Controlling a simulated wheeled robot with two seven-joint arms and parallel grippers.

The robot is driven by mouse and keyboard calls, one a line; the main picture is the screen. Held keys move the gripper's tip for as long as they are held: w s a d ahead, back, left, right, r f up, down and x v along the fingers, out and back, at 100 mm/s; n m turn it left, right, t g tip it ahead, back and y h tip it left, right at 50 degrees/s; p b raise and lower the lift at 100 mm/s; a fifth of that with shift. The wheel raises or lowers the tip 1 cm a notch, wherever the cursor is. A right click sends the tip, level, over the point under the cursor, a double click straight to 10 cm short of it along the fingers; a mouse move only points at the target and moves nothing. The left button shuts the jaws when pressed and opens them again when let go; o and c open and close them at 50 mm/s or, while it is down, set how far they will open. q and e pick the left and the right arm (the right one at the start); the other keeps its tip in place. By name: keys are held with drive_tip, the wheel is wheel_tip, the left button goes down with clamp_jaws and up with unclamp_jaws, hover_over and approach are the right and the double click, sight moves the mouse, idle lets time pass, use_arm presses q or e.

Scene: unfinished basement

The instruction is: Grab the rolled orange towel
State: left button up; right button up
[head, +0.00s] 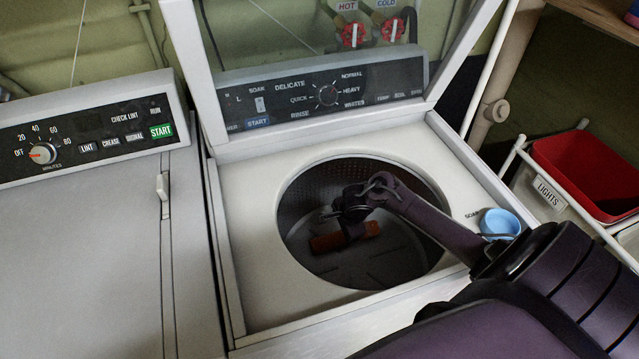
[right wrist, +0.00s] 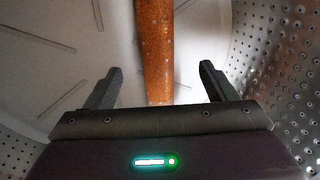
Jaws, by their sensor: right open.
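The rolled orange towel (head: 345,238) lies on the floor of the washer drum, partly hidden by my right gripper in the head view. My right gripper (head: 350,232) is inside the drum, right over the towel. In the right wrist view the towel (right wrist: 154,50) runs lengthwise between the two open fingers of my right gripper (right wrist: 158,82). There is a gap between the towel and each finger, and the gap on the right looks slightly smaller or similar. Whether the fingertips reach down to the towel's level I cannot tell. My left gripper is not in view.
The washer's round opening (head: 285,215) surrounds my right arm, and its lid (head: 190,60) stands open. A light blue cup (head: 500,222) sits at the washer's right edge beside my arm. A closed dryer (head: 80,260) stands left. A red basket (head: 580,165) is at right.

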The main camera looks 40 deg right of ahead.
sight(341, 235)
drive_tip(key=shift+s+d+f, duration=0.1)
drive_tip(key=shift+d+f, duration=0.1)
drive_tip(key=shift+f, duration=0.55)
drive_tip(key=b+x, duration=0.2)
drive_tip(key=x, duration=0.3)
drive_tip(key=shift+d+f, duration=0.2)
drive_tip(key=shift+f, duration=0.05)
drive_tip(key=shift+w+d+f, duration=0.1)
drive_tip(key=shift+w+f, duration=0.2)
drive_tip(key=shift+f, duration=0.1)
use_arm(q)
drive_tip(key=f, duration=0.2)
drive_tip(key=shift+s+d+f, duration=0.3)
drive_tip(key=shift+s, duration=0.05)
use_arm(e)
drive_tip(key=shift+c, duration=0.9)
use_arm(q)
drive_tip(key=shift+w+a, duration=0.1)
use_arm(e)
drive_tip(key=c, duration=0.9)
